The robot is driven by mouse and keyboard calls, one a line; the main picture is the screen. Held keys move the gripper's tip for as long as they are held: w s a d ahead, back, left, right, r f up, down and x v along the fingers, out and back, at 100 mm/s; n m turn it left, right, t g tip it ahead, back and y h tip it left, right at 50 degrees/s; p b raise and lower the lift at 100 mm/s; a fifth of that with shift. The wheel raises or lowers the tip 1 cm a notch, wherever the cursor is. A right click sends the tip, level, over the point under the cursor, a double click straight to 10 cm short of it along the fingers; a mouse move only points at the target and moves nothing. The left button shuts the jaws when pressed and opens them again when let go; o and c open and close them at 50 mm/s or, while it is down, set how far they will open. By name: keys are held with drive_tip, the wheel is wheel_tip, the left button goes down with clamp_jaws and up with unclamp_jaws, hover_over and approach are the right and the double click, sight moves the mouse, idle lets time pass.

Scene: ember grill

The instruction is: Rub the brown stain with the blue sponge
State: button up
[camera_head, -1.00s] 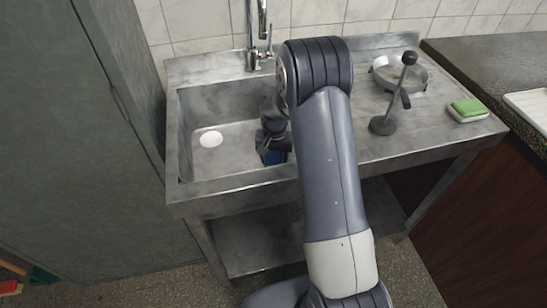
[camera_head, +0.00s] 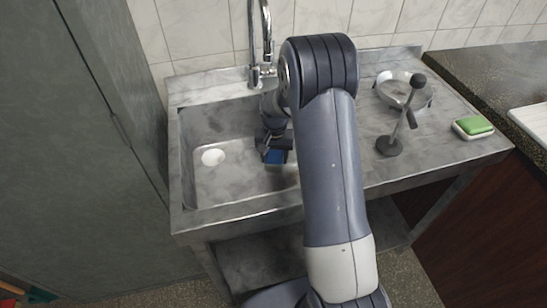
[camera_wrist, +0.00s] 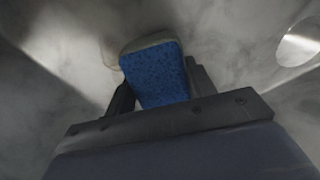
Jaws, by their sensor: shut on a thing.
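My gripper (camera_head: 271,146) is inside the sink basin (camera_head: 228,188), right of the white drain (camera_head: 212,157). It is shut on the blue sponge (camera_head: 275,157), which points down towards the basin floor. In the wrist view the blue sponge (camera_wrist: 154,74) sits between the two fingers, with a paler layer along its far edge. A faint brownish patch, perhaps the stain (camera_wrist: 109,51), shows beside the sponge's far left corner. The sponge may cover part of it. I cannot tell whether the sponge touches the floor.
The faucet (camera_head: 266,45) rises behind the basin. On the right counter are a metal pan (camera_head: 393,90), a dark plunger-like tool (camera_head: 389,146) and a green sponge (camera_head: 472,125) on a dish. The basin walls surround my gripper; the basin's left side is clear.

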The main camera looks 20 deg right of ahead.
drive_tip(key=shift+r+p, duration=0.75)
drive_tip(key=shift+r, duration=0.85)
drive_tip(key=shift+f, duration=0.1)
